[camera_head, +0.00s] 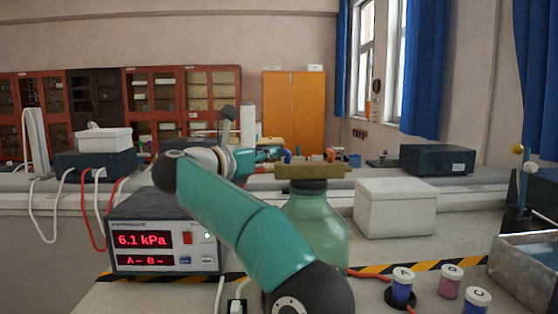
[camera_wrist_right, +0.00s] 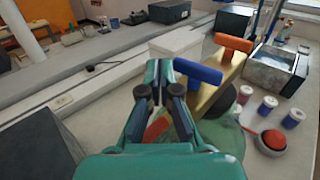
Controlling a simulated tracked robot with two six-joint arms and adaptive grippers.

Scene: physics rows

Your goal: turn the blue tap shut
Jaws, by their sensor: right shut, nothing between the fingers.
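The blue tap (camera_wrist_right: 197,73) is a bar-shaped handle on a brass manifold (camera_wrist_right: 213,97) above a green glass jar (camera_head: 318,228). In the right wrist view it lies across the manifold. Its blue end shows small in the head view (camera_head: 287,156), mostly hidden behind the manifold (camera_head: 310,171). My right gripper (camera_wrist_right: 158,68) is shut and empty, just left of the blue handle in the wrist view; I cannot tell whether it touches. In the head view the right gripper (camera_head: 270,154) is behind the manifold's left end. My left gripper is not in view.
Two red handles share the manifold: one crosswise (camera_wrist_right: 233,43), one roughly lengthwise (camera_wrist_right: 157,128). A meter (camera_head: 165,240) reads 6.1 kPa. A white box (camera_head: 395,207), labelled jars (camera_head: 402,285), a red button (camera_wrist_right: 271,141) and a metal bin (camera_head: 525,270) stand nearby.

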